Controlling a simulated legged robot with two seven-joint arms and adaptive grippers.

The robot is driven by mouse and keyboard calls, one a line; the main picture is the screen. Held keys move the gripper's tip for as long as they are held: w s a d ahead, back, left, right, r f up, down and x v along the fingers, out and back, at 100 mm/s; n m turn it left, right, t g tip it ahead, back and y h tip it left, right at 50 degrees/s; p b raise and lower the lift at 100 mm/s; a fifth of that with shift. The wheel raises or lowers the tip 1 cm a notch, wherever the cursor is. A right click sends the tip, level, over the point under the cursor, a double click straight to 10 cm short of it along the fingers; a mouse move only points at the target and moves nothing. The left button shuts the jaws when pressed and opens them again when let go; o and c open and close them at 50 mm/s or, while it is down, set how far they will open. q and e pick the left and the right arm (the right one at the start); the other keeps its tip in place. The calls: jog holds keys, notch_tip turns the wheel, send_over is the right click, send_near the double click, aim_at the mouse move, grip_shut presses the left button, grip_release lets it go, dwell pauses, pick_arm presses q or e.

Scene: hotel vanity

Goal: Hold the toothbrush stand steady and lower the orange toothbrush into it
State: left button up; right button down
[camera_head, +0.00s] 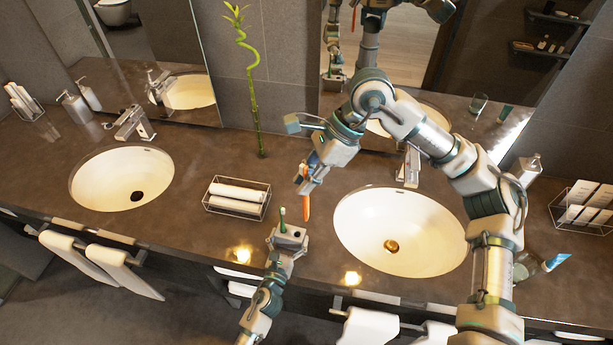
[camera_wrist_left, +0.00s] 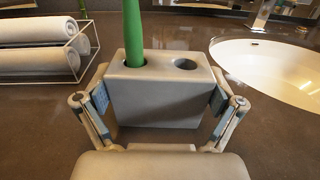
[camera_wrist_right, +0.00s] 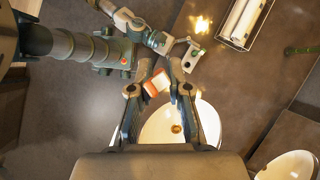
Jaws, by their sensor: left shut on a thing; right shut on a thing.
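The grey toothbrush stand (camera_head: 292,238) is upright on the counter, left of the right-hand sink. My left gripper (camera_head: 285,243) is shut across its sides; the left wrist view shows a finger on each end of the stand (camera_wrist_left: 160,105). A green toothbrush (camera_wrist_left: 133,35) stands in the left hole; the right hole (camera_wrist_left: 185,64) is empty. My right gripper (camera_head: 309,176) is shut on the orange toothbrush (camera_head: 306,207), which hangs roughly upright, above and slightly right of the stand. In the right wrist view the orange toothbrush (camera_wrist_right: 157,83) is between the fingertips, seen end-on.
A wire rack with white rolled towels (camera_head: 237,197) is left of the stand. The right-hand sink (camera_head: 395,225) lies close to its right. A tall bamboo stem (camera_head: 256,110) stands behind, by the mirror. The counter's front edge is near the stand.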

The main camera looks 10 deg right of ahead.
pick_arm(q)
jog(key=shift+f, duration=0.15)
pick_arm(e)
jog(key=shift+f, duration=0.3)
jog(key=w+a+f, duration=0.1)
jog(key=w+f, duration=0.3)
jog(key=f, duration=0.8)
jog(key=w+f, duration=0.4)
jog(key=f, duration=0.9)
jog(key=shift+a+f, duration=0.15)
jog(key=shift+a, duration=0.25)
jog(key=c, duration=1)
grip_release()
jog(key=shift+c, duration=0.2)
